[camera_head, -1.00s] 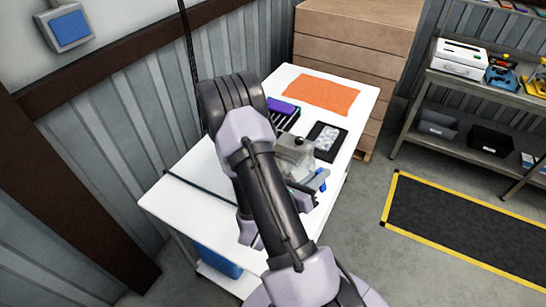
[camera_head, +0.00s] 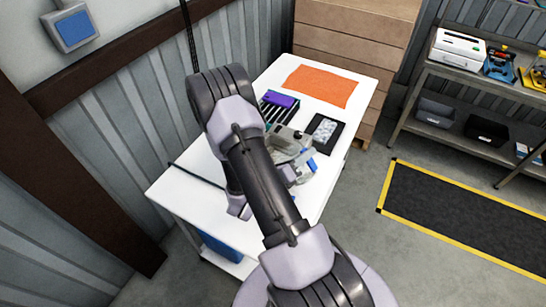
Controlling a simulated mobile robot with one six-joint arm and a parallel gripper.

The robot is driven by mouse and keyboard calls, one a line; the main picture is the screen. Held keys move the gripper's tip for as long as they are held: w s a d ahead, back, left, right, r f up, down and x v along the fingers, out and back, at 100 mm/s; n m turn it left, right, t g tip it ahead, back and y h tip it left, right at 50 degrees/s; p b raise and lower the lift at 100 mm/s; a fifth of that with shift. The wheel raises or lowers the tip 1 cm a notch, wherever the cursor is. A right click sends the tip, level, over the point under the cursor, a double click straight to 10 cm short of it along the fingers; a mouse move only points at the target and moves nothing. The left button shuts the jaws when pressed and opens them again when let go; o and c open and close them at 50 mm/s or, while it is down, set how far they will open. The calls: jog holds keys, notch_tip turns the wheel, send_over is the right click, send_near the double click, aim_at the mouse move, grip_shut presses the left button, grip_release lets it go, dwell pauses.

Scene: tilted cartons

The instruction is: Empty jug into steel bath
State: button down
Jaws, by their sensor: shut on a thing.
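A clear, greyish vessel that looks like the jug (camera_head: 299,170) shows just right of my arm, over the white table, with a blue part (camera_head: 310,164) at its right side. My gripper (camera_head: 291,152) is beside it, largely hidden behind my own arm link, and is shut on the jug. How far the jug is tilted and what is in it cannot be told. A grey shape (camera_head: 290,135) lies right behind the jug; whether it is the steel bath cannot be told.
The white table (camera_head: 180,195) carries an orange mat (camera_head: 320,86), a purple-topped rack (camera_head: 281,101) and a black tray with pale contents (camera_head: 324,131). A shelf (camera_head: 470,85) and a yellow-edged floor mat (camera_head: 465,215) are to the right.

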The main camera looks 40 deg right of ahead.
aim_at(296, 150)
jog(key=shift+w+r+n+p, duration=0.1)
jog(key=shift+w+n+p, duration=0.4)
jog(key=shift+w+n, duration=0.2)
jog(key=shift+w+n+p, duration=0.35)
jog(key=shift+w+n, duration=0.6)
jog(key=shift+n, duration=0.05)
dwell(1.5)
jog(key=shift+w+d+f+n+g, duration=0.15)
jog(key=shift+w+n, duration=0.3)
jog(key=shift+w, duration=0.45)
jog(key=shift+w+f+n+g, duration=0.15)
jog(key=shift+w+n, duration=0.3)
jog(key=shift+w, duration=0.4)
jog(key=shift+w+d+r+n+p, duration=0.1)
jog(key=shift+w+r+n+p, duration=0.15)
jog(key=shift+w+n, duration=0.4)
jog(key=shift+w+r+n+p, duration=0.15)
jog(key=shift+w+r+n, duration=0.2)
jog(key=shift+w+n, duration=0.3)
dwell(0.9)
